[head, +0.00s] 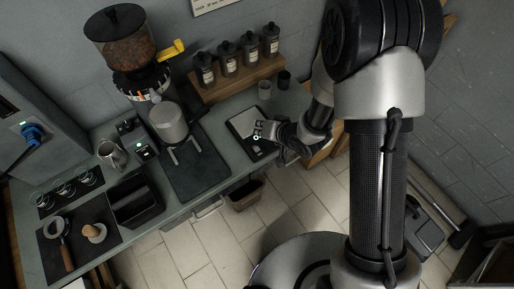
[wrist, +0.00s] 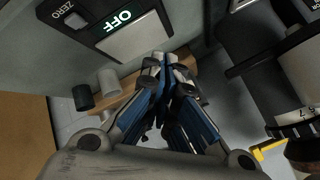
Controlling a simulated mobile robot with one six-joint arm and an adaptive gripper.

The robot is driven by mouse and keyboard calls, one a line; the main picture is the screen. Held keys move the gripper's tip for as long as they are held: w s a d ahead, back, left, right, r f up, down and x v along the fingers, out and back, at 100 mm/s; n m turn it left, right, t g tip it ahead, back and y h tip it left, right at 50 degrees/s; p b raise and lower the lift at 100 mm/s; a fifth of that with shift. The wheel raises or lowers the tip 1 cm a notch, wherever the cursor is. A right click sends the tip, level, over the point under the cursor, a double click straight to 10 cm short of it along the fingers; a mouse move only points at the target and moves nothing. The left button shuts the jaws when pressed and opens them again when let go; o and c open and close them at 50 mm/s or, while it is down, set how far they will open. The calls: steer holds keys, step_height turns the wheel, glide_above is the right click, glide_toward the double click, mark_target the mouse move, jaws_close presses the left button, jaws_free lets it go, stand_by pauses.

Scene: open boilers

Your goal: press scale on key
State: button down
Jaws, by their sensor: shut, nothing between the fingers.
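The scale (head: 240,121) is a flat dark-edged device with a light plate, lying on the counter near its right end in the head view. In the wrist view its front panel (wrist: 84,14) is at the top left, with a key marked ZERO (wrist: 75,20) and a display reading OFF (wrist: 124,16). No key marked ON can be made out. My gripper (head: 258,130) is over the scale, hiding part of it. In the wrist view my gripper (wrist: 167,62) is shut and empty, its tips beside the scale's light part; contact cannot be told.
A coffee grinder (head: 118,38) with a yellow handle (head: 171,50) stands left of the scale. A wooden shelf (head: 236,78) with several dark jars is behind. Two small cups (head: 265,90) (head: 284,80) stand near the scale. A black tray (head: 197,165) lies to its left.

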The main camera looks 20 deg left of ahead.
mark_target(259, 148)
steer(key=shift+f+b, duration=3.4)
steer(key=shift+f, duration=0.8)
steer(key=shift+f+b, duration=0.3)
steer(key=shift+f, duration=0.15)
steer(key=shift+f+b, duration=0.35)
steer(key=shift+f, duration=0.1)
steer(key=shift+r, duration=0.1)
steer(key=shift+r+p, duration=0.75)
steer(key=shift+r, duration=0.05)
step_height(259, 148, up, 5)
steer(key=p, duration=0.4)
steer(key=shift+r, duration=0.1)
